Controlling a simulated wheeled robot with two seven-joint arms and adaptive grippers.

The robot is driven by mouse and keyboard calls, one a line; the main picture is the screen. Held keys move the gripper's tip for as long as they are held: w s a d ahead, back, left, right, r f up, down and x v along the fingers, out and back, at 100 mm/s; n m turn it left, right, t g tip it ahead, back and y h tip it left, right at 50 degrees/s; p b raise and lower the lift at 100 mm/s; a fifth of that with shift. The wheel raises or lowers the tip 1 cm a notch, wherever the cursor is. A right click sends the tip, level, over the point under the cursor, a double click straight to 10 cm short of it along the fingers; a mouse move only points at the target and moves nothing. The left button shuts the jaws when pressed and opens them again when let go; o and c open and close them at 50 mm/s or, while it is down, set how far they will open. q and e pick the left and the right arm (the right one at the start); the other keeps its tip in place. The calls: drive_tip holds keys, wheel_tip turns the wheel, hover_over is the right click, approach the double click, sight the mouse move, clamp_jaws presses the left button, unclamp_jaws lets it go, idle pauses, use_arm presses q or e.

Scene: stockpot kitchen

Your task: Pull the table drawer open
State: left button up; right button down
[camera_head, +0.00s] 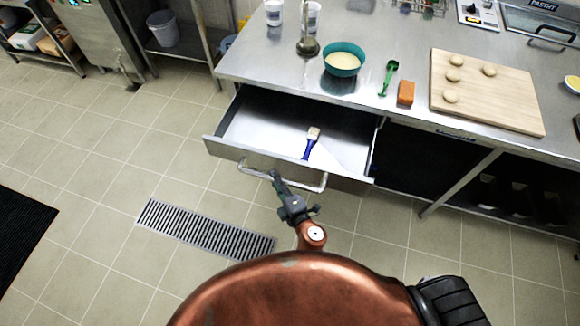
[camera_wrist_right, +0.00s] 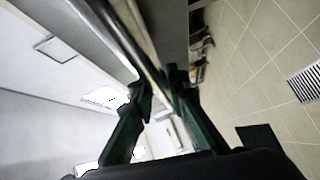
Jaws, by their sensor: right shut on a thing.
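The table drawer (camera_head: 262,121) is pulled out from under the steel table (camera_head: 300,70), and its inside shows. A blue-handled brush (camera_head: 311,143) lies in it near a pale flat piece. The curved metal handle (camera_head: 304,187) runs along the drawer front. My right gripper (camera_head: 275,177) is at the handle, left of its middle, and shut on it. In the right wrist view the handle bar (camera_wrist_right: 138,48) passes between the two dark fingers (camera_wrist_right: 160,86). My left gripper is in neither view.
On the table stand a teal bowl (camera_head: 343,58), a green scoop (camera_head: 388,77), an orange block (camera_head: 406,92) and a wooden board (camera_head: 484,90) with dough balls. A floor grate (camera_head: 205,228) lies left of my arm. The tiled floor before the drawer is clear.

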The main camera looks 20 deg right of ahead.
drive_tip(key=shift+s+a, duration=0.5)
drive_tip(key=shift+s, duration=0.1)
drive_tip(key=c, duration=1.9)
unclamp_jaws()
drive_tip(key=shift+o, duration=0.3)
drive_tip(key=shift+d, duration=0.1)
drive_tip(key=v, duration=1.2)
drive_tip(key=shift+f, duration=0.1)
